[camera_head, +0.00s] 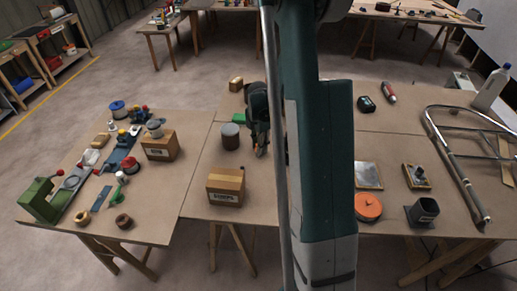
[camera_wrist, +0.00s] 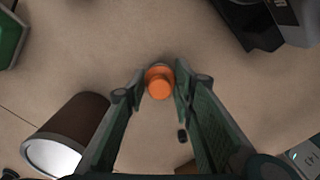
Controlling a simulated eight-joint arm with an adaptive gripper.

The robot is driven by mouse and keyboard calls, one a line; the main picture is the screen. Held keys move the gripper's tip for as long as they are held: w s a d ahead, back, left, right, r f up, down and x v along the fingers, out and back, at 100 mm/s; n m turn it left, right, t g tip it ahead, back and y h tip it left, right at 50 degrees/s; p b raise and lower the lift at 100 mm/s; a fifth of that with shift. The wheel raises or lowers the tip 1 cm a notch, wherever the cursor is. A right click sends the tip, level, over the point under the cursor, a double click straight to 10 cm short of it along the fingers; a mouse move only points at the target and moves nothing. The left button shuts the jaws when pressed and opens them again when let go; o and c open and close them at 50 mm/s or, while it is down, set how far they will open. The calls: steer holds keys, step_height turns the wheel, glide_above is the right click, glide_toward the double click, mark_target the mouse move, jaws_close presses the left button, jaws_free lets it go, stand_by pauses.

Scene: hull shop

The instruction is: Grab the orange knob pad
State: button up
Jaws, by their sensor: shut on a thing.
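The orange knob pad (camera_wrist: 159,84) is a small orange round piece with a raised knob, seen from above in the wrist view. It sits between the fingertips of my gripper (camera_wrist: 163,78), which is shut on it. In the head view my gripper (camera_head: 260,150) points down over the middle table, and I cannot make out the pad there. Whether the pad touches the table is not clear.
A cardboard box (camera_head: 226,186) is in front. An orange round tin (camera_head: 368,207) sits right of my arm.

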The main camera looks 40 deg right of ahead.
step_height(320, 180, up, 9)
steer(key=shift+p, duration=0.65)
